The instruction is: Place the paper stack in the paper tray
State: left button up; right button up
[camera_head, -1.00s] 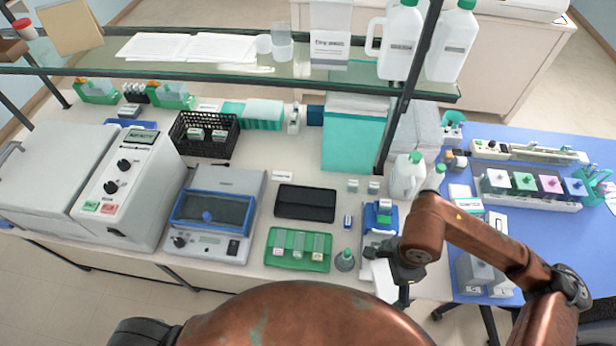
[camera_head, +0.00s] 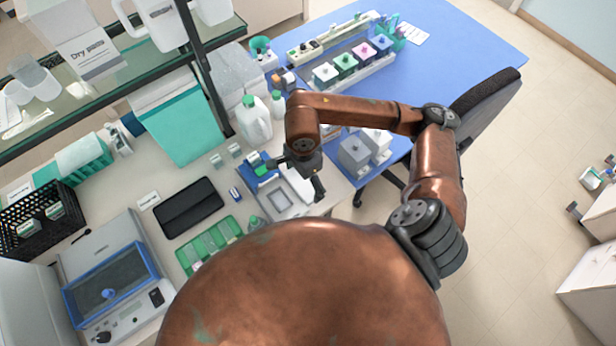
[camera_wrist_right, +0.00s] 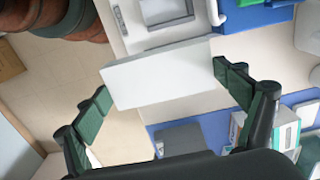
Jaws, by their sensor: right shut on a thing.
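The paper stack, a thin white slab (camera_wrist_right: 160,75), is held between the dark green fingertips of my right gripper (camera_wrist_right: 162,82) in the right wrist view. In the head view the right gripper (camera_head: 293,178) hangs over the front edge of the bench, and a small part of the white stack (camera_head: 301,187) shows beneath it. A pale tray-like frame with a grey square recess (camera_head: 276,199) lies just left of the stack; it also shows beyond the stack in the wrist view (camera_wrist_right: 165,10). I cannot tell for sure that it is the paper tray. My left gripper is out of view.
A green slide tray (camera_head: 207,243) and a black case (camera_head: 188,208) lie to the left. White bottles (camera_head: 253,120) stand behind the gripper. Grey boxes (camera_head: 355,155) stand on the blue table (camera_head: 450,50) to the right. A shelf post (camera_head: 203,75) rises behind.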

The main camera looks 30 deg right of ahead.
jog(key=w+d+f, duration=0.2)
jog(key=f, duration=0.1)
jog(key=w+d+f, duration=0.1)
jog(key=f, duration=0.1)
jog(key=shift+d+f, duration=0.1)
jog(key=shift+d, duration=0.05)
jog(key=f, duration=0.1)
jog(key=f+p, duration=0.1)
jog(key=f, duration=0.1)
jog(key=shift+w+d, duration=0.15)
jog(key=shift+d, duration=0.15)
jog(key=shift+f, duration=0.45)
jog(key=shift+f, duration=0.1)
jog(key=shift+f, duration=0.15)
jog(key=o, duration=1)
jog(key=shift+r, duration=0.25)
